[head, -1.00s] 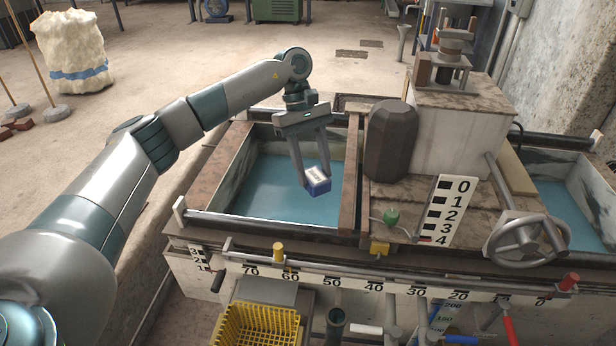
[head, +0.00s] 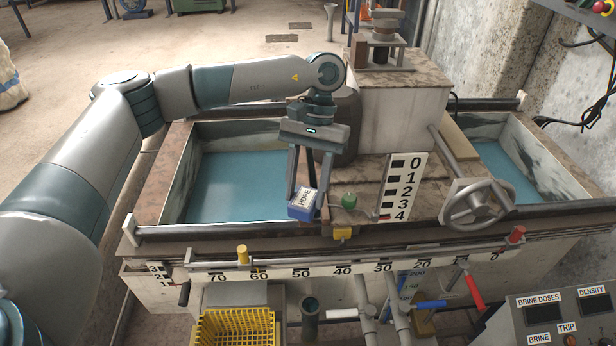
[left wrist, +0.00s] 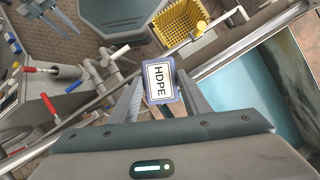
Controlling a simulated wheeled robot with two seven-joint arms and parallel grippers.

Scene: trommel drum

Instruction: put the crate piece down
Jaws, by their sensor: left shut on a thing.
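The crate piece (head: 302,204) is a small blue block with a white top label reading HDPE. My left gripper (head: 308,190) is shut on it, with a finger on either side, and holds it over the front right part of the left blue tank. In the left wrist view the piece (left wrist: 163,87) sits between the fingertips, its label facing the camera. I cannot tell how high above the rim it is.
The left tank (head: 225,190) has a front rail and a ruler below it. A yellow basket (head: 236,328) stands in front. A green knob (head: 349,200), a numbered scale board (head: 401,187) and a handwheel (head: 478,203) lie to the right. A control panel (head: 560,315) is at lower right.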

